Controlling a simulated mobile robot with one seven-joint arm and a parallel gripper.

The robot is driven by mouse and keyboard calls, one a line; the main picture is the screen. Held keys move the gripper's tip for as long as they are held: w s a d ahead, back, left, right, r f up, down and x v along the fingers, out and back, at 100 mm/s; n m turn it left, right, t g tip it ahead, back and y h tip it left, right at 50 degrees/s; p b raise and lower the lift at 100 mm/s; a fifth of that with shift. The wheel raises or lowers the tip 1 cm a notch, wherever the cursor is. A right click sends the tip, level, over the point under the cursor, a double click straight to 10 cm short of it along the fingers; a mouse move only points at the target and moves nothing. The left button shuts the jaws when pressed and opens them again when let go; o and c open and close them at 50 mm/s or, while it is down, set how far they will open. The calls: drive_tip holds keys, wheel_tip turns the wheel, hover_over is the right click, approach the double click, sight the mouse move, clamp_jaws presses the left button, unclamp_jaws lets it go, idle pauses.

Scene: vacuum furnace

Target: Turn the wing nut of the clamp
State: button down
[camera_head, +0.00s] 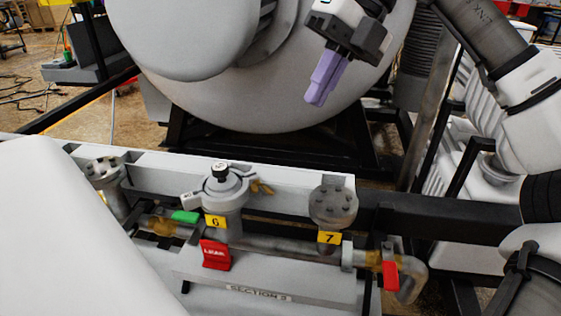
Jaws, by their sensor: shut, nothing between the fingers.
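The clamp (222,188) is a light grey ring around the top of the upright fitting above the yellow "6" label. Its wing nut (262,188) is brass-coloured and sticks out on the clamp's right side. My gripper (316,98) has purple fingers, which are shut and empty. It hangs tilted in the air in front of the big white vessel, above and to the right of the clamp, apart from it. The wing nut is unobstructed in this view.
A bolted flange (333,205) with a "7" label stands right of the clamp, and another flange (105,172) stands left. A red tag (216,254), green handle (185,216) and red handle (390,275) are close by. The white vessel (190,100) fills the back.

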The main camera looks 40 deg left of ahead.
sight(268, 188)
drive_tip(key=b+x, duration=0.2)
drive_tip(key=x, duration=1.2)
drive_tip(key=shift+s+d+r, duration=0.1)
drive_tip(key=shift+s, duration=0.05)
